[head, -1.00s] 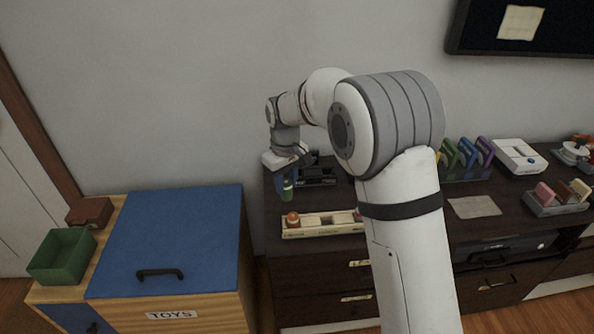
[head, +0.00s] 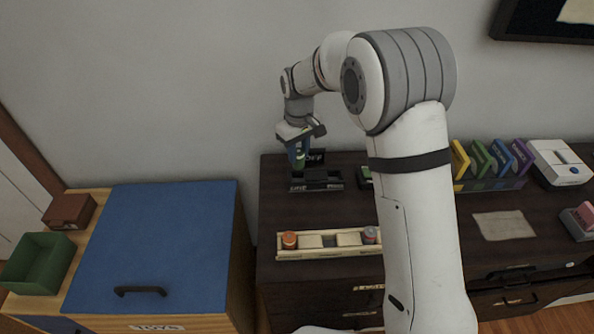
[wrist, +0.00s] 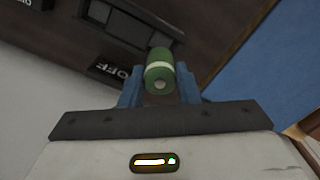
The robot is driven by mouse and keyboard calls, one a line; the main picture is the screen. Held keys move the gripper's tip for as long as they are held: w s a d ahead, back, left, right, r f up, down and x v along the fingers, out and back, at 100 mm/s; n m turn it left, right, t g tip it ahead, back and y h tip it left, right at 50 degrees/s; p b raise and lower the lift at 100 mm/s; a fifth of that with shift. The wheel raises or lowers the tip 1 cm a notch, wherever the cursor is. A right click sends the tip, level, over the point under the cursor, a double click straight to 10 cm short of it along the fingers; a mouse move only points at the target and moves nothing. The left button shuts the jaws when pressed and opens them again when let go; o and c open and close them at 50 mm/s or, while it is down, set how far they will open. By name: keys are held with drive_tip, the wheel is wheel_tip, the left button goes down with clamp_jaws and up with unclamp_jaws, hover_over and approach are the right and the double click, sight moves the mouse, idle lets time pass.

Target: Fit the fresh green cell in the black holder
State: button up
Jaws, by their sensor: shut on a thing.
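The green cell (wrist: 159,75), with a pale band and a metal end, sits between the blue fingers of my gripper (wrist: 158,92) in the wrist view. My gripper (head: 299,152) is shut on it and holds it above the dark dresser top, at the left end of the black holder. The black holder (head: 320,181) stands at the back left of the dresser, with a dark block marked OFF behind it. It also shows in the wrist view (wrist: 120,28), beyond the cell. My fingers partly cover the holder's left end in the head view.
A cream tray (head: 325,253) with an orange-topped cell (head: 289,239) and a purplish cell (head: 370,234) lies at the dresser's front. A blue-lidded toy chest (head: 160,240) stands left, with a green bin (head: 38,263). Coloured upright pieces (head: 482,160) stand right of my arm.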

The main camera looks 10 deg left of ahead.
sight(298, 169)
drive_tip(key=shift+s+f, duration=0.1)
drive_tip(key=shift+f, duration=3.2)
drive_tip(key=shift+f, duration=0.1)
drive_tip(key=o, duration=1.1)
drive_tip(key=shift+c, duration=0.2)
